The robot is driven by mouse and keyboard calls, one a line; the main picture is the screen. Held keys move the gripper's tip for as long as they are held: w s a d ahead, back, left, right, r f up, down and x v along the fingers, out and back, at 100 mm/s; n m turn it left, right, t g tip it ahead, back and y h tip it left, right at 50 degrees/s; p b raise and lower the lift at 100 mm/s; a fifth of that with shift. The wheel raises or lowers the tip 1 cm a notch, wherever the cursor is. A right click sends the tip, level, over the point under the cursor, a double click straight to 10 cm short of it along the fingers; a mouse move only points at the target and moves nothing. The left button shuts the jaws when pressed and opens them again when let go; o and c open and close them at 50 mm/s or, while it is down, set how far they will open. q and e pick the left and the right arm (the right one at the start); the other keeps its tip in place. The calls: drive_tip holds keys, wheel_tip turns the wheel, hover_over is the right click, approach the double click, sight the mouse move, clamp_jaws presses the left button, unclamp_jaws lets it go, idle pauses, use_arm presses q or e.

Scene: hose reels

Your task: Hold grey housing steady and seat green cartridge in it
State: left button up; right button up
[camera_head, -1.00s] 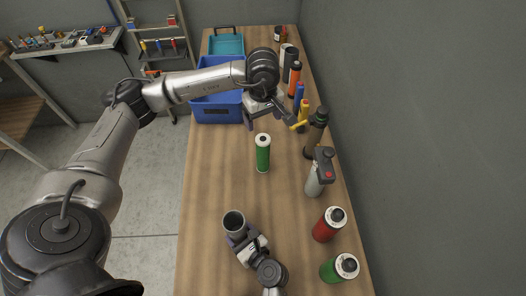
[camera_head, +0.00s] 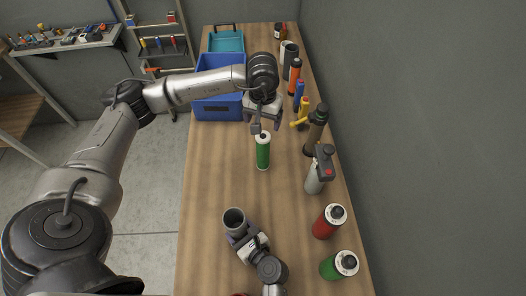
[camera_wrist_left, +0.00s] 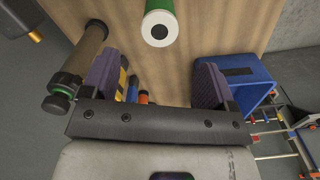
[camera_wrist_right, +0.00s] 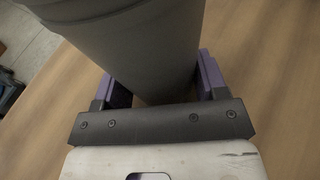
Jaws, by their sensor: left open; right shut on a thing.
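The green cartridge (camera_head: 263,152) stands upright on the table, with a white cap that has a dark centre. In the left wrist view the cartridge (camera_wrist_left: 160,28) shows its cap beyond the fingers, apart from them. My left gripper (camera_head: 259,127) is open and empty just behind the cartridge's top. The grey housing (camera_head: 234,220) is an open-topped cylinder standing nearer the front of the table, its opening empty. My right gripper (camera_head: 236,237) is shut on it from the near side. In the right wrist view the grey housing (camera_wrist_right: 140,45) fills the space between the purple fingers.
A blue crate (camera_head: 218,107) and a teal tray (camera_head: 223,43) are at the back. Along the right edge stand a brown cylinder (camera_head: 315,130), a grey sprayer (camera_head: 319,170), a red canister (camera_head: 329,222) and a green canister (camera_head: 339,265). The table between cartridge and housing is clear.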

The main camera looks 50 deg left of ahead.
sight(263, 142)
use_arm(q)
drive_tip(key=shift+w+f, duration=0.1)
drive_tip(key=shift+f, duration=5.8)
drive_tip(key=shift+c, duration=0.4)
